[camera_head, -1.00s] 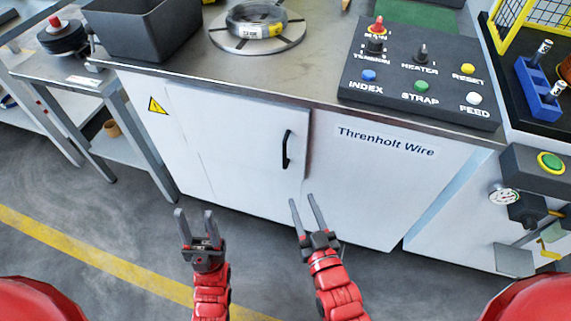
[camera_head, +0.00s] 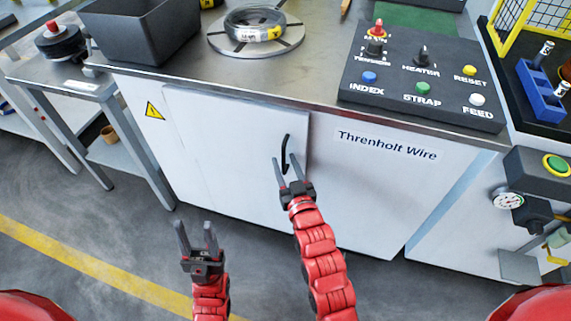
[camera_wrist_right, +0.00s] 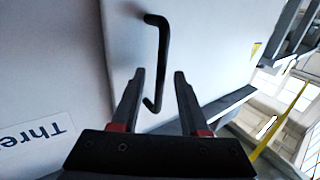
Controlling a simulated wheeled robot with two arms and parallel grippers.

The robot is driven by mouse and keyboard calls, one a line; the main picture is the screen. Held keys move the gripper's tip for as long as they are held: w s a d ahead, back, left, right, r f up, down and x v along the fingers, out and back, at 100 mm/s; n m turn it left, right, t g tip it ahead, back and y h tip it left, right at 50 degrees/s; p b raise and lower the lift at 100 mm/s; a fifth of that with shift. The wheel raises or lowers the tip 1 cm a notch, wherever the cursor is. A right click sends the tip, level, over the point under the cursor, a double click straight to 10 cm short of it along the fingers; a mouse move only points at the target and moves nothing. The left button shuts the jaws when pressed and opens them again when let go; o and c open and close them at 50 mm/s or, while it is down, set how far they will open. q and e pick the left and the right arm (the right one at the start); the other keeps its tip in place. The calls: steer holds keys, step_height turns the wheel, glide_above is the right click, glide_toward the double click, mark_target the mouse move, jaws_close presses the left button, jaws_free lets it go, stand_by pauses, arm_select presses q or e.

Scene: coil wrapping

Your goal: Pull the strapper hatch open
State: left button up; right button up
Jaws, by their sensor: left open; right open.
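The strapper hatch (camera_head: 225,145) is a white door in the front of the cabinet, and it looks shut. Its black bar handle (camera_head: 287,148) stands upright near the door's right edge. My right gripper (camera_head: 286,165) is open in front of the lower part of the handle. In the right wrist view the handle (camera_wrist_right: 164,55) rises beyond the open fingers (camera_wrist_right: 160,80), with its lower end showing between the fingertips. I cannot tell if they touch it. My left gripper (camera_head: 195,232) is open and empty, low in front of the cabinet, away from the hatch.
Above the hatch is a metal worktop (camera_head: 310,65) with a grey bin (camera_head: 140,30), a wire coil (camera_head: 255,22) on a round turntable and a control panel (camera_head: 420,80). A side table (camera_head: 60,85) stands at left. The floor before the hatch is clear.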

jaws_close()
stand_by(1.4)
